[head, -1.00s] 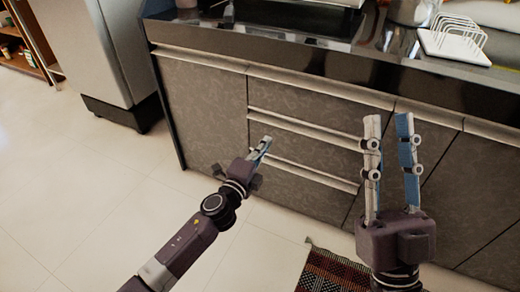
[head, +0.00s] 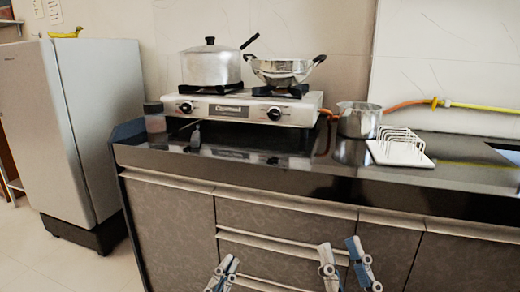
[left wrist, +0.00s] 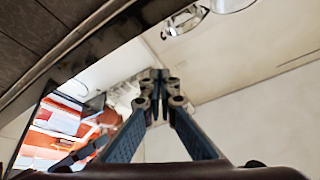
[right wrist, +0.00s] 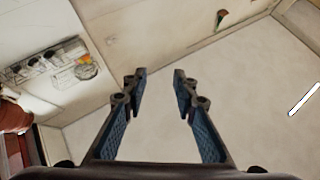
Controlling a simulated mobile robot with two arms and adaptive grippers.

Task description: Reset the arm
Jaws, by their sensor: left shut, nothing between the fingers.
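My left gripper (head: 224,272) shows at the bottom edge of the head view, in front of the dark cabinet doors. It is shut and empty, and its blue-padded fingers meet at the tips in the left wrist view (left wrist: 159,76). My right gripper (head: 342,248) is further right at the bottom edge, in front of the cabinet drawers. It is open and empty, with a clear gap between its fingertips in the right wrist view (right wrist: 160,75). Both arms are otherwise cut off below the head view.
The dark counter (head: 290,172) spans the view ahead. It carries a gas stove (head: 240,110) with a lidded pot (head: 211,66) and a wok (head: 285,70), a saucepan (head: 358,120) and a white rack (head: 400,148). A grey fridge (head: 80,130) stands left, with floor beside it.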

